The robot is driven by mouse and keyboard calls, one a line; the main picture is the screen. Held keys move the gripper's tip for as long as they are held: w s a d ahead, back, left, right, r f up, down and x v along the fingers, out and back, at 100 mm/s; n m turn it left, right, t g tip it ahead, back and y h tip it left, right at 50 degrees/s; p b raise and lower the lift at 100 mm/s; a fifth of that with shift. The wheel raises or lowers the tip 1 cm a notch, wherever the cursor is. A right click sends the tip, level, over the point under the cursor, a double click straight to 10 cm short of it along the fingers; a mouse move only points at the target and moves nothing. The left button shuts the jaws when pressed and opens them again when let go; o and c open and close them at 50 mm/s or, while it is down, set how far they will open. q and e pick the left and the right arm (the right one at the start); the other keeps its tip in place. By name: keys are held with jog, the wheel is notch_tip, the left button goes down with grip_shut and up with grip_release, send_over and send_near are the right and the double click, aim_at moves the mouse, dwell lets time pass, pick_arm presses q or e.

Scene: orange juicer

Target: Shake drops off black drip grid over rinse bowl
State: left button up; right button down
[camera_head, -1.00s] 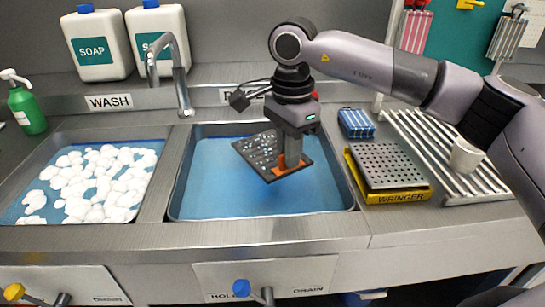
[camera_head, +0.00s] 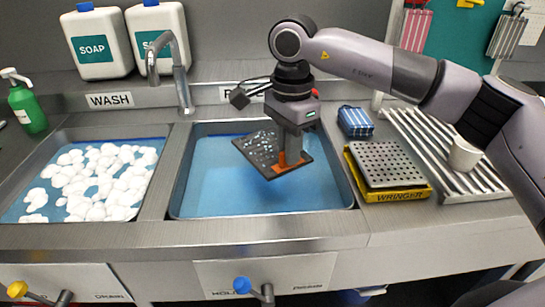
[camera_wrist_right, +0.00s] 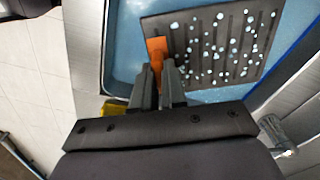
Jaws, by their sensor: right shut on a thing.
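The black drip grid (camera_head: 262,150) hangs tilted over the rinse bowl (camera_head: 215,205), which holds blue water. Pale drops dot the grid's face, and they show clearly in the right wrist view (camera_wrist_right: 225,45). My right gripper (camera_head: 291,160) points down over the bowl and is shut on the grid's orange tab (camera_wrist_right: 157,48) at its near right side. The grid appears to be above the water, apart from the bowl's walls. My left gripper is not in view.
The wash bowl (camera_head: 42,215) with white foam is at left. A faucet (camera_head: 181,85) stands behind the bowls. At right are the yellow wringer (camera_head: 395,194), a folded blue cloth (camera_head: 355,122), and a draining rack (camera_head: 425,130) with a white cup (camera_head: 464,155). A blue-knobbed drain lever (camera_head: 243,285) is in front.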

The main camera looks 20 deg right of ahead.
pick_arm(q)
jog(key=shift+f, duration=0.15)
pick_arm(e)
notch_tip(320, 180, up, 4)
jog(key=p, duration=0.3)
jog(key=shift+f, duration=0.15)
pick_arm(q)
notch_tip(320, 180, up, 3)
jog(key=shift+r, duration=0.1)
pick_arm(e)
jog(key=shift+f, duration=0.15)
notch_tip(320, 180, down, 4)
jog(key=b, duration=0.2)
jog(key=shift+r+b, duration=0.25)
jog(key=shift+b, duration=0.05)
jog(key=shift+f, duration=0.15)
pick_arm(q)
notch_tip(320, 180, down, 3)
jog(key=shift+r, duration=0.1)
